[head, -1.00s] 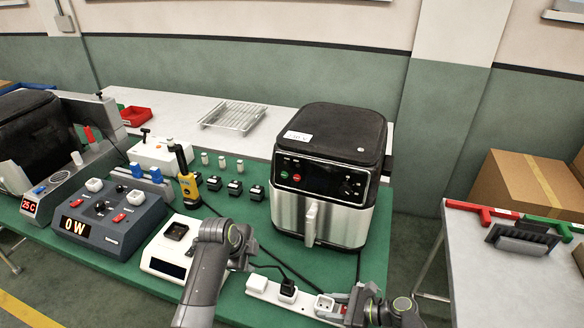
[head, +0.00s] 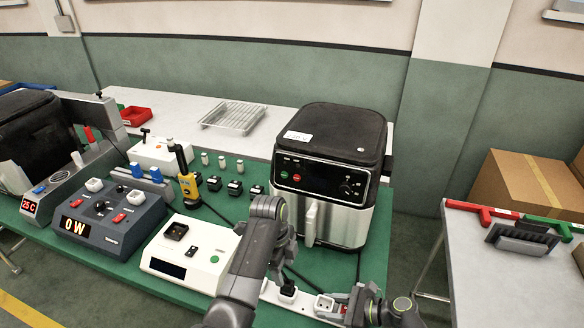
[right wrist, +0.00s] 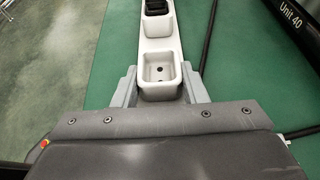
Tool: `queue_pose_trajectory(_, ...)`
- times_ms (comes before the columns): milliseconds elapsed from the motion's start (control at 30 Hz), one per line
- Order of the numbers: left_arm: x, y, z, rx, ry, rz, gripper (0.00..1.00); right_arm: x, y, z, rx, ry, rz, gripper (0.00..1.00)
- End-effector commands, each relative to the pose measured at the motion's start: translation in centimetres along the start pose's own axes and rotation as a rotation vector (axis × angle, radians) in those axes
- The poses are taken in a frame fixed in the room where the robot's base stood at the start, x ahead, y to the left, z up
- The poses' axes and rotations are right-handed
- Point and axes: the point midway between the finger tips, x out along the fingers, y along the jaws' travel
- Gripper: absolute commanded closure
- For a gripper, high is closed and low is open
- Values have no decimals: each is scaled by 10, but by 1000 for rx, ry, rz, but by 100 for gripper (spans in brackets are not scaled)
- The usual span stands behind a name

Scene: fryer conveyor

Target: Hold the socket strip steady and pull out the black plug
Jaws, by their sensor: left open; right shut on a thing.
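The white socket strip (head: 312,302) lies on the green mat in front of the air fryer. The black plug (head: 288,291) sits in the strip, left of its bare socket; its dark body also shows at the top of the right wrist view (right wrist: 156,6). My left gripper (head: 281,268) is open and just above the plug, its fingers partly hidden by its own wrist. My right gripper (head: 346,300) is shut on the right end of the strip; in the right wrist view its fingers (right wrist: 157,88) press both sides of the strip around an empty socket.
The air fryer (head: 330,170) stands close behind the strip. A white device with a display (head: 185,258) is to the left, beside my left arm. Black cables run over the mat. A side table (head: 500,275) is at the right.

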Motion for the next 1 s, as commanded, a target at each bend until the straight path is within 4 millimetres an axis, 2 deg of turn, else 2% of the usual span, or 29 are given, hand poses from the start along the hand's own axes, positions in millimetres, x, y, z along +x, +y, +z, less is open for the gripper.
queue_pose_trajectory(300,47,1,0,1,0,2,49,0,-1,0,0,0,-2,98)
queue_pose_trajectory(500,66,0,0,0,0,1,49,0,-1,0,0,0,-2,98)
queue_pose_trajectory(933,72,0,0,0,0,-1,49,0,-1,0,0,0,-2,98)
queue_pose_trajectory(1000,72,0,0,0,0,-1,58,0,-1,0,0,0,-2,98)
